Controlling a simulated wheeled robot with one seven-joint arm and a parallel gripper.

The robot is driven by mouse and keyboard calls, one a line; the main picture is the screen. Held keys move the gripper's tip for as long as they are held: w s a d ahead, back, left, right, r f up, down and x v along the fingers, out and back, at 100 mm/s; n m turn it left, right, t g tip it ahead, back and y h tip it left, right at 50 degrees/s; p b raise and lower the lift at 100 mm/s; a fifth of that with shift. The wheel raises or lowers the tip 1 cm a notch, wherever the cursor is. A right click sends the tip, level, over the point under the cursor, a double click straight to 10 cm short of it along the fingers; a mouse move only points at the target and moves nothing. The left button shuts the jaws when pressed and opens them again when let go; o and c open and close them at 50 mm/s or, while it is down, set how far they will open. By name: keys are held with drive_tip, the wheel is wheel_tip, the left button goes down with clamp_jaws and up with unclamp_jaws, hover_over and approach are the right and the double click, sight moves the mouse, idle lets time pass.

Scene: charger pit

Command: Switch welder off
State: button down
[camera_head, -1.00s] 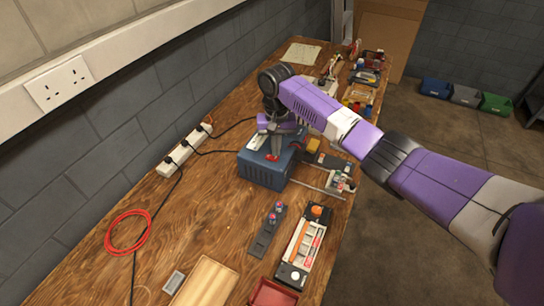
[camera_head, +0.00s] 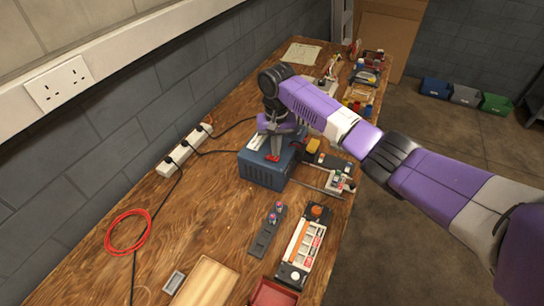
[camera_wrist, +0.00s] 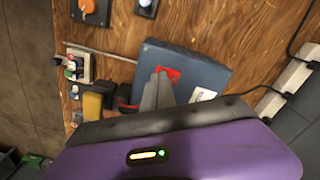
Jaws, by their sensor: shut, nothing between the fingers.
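The welder looks to be the blue box (camera_head: 265,172) on the wooden bench. A red switch (camera_head: 271,158) sits on its top face and also shows in the wrist view (camera_wrist: 169,74). A white label lies on the top beside it. My gripper (camera_head: 275,152) points down over the box, its fingers shut and empty. In the wrist view the grey fingertips (camera_wrist: 158,78) are right at the red switch and cover part of it. I cannot tell if they touch it, nor which way the switch is set.
A white power strip (camera_head: 184,152) with plugs lies along the wall. A yellow-and-black item (camera_head: 313,145) and a thin metal rod are close beside the box. A tray with an orange knob (camera_head: 304,244) and a dark strip stand nearer.

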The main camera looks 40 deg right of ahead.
drive_tip(key=shift+f+b, duration=0.4)
drive_tip(key=shift+f, duration=0.55)
idle(0.5)
drive_tip(key=shift+r, duration=0.1)
wheel_tip(320, 180, up, 7)
drive_tip(key=p, duration=0.7)
idle(0.7)
